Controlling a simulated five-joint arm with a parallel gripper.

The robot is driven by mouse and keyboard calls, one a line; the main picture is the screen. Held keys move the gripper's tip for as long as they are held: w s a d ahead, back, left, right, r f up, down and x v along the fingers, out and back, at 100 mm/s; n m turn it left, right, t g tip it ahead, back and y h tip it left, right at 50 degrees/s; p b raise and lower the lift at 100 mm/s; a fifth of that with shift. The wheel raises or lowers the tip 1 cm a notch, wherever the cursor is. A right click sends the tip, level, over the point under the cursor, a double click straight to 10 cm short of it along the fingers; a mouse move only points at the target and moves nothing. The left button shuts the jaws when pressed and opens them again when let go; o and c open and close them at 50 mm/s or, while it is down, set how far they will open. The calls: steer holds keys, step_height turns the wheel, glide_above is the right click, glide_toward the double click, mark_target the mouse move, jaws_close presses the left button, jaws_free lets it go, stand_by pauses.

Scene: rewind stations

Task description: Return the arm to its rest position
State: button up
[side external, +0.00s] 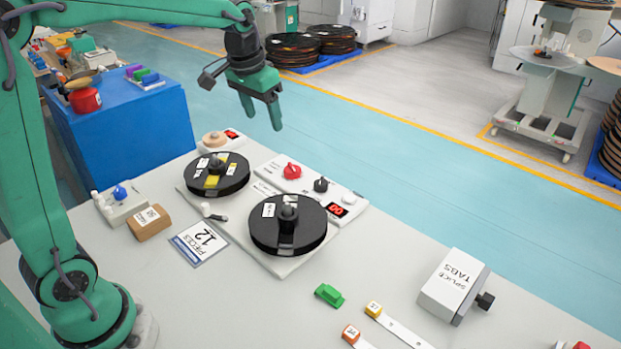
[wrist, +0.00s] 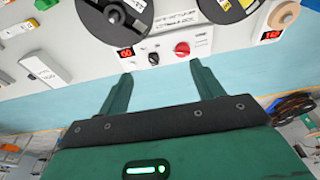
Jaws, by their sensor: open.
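My gripper (side external: 262,112) is at the end of my green arm, raised above the far side of the work table (side external: 400,245). Its fingers point down and stand apart with nothing between them. In the wrist view, my gripper (wrist: 160,75) also shows two separate green fingers, and the control panel (wrist: 160,48) with a red knob lies beyond the fingertips. In the side view, the rewind station has two black reels, a left reel (side external: 217,174) and a right reel (side external: 288,228). The gripper is above and behind them, touching nothing.
A splice tabs box (side external: 452,284) stands at the right of the table. A green block (side external: 328,295) lies near the front. A card marked 12 (side external: 199,243) and a brown box (side external: 149,222) lie left. A blue cabinet (side external: 125,130) stands behind at left.

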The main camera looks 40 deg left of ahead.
steer(key=s+d+t, duration=0.1)
steer(key=s+d, duration=0.1)
steer(key=s, duration=0.8)
steer(key=s+d+f+t, duration=0.1)
steer(key=s+d+t, duration=0.1)
steer(key=s, duration=0.9)
steer(key=shift+s+d, duration=0.25)
